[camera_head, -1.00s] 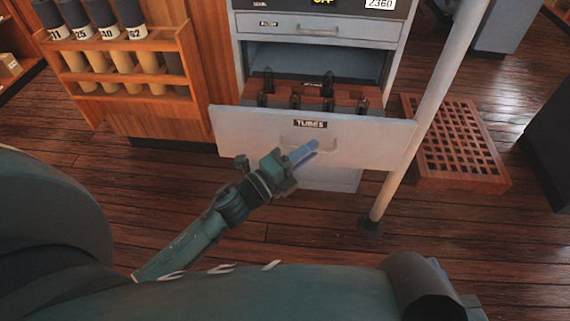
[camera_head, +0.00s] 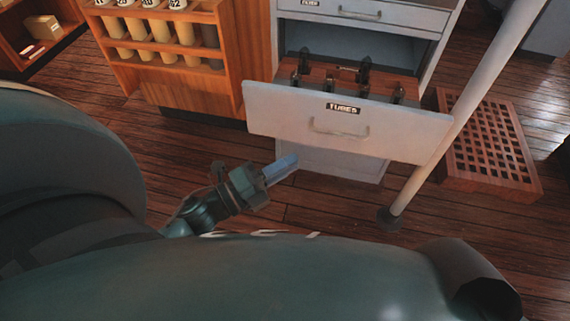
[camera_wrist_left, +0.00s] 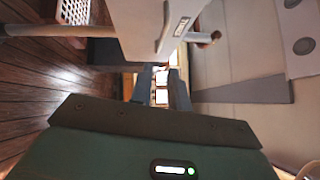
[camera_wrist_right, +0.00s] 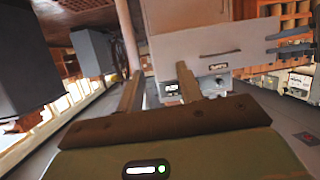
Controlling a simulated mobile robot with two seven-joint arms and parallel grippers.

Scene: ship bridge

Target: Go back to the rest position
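My left gripper (camera_head: 280,170) is in front of and to the left of the open drawer (camera_head: 300,118) labelled TUBES, apart from its front panel. In the left wrist view its two fingers (camera_wrist_left: 161,88) stand a little apart with nothing held between them. My right gripper does not show in the head view. In the right wrist view its fingers (camera_wrist_right: 158,88) are spread wide and empty. The drawer stands pulled out of the grey cabinet (camera_head: 290,40), with several dark upright pieces in a brown wooden rack (camera_head: 325,76) inside.
A pale pole (camera_head: 465,115) stands right of the drawer, beside a wooden floor grating (camera_head: 488,150). A wooden rack (camera_head: 165,48) with several tubes is at the left. Open plank floor (camera_head: 330,215) lies in front of the cabinet.

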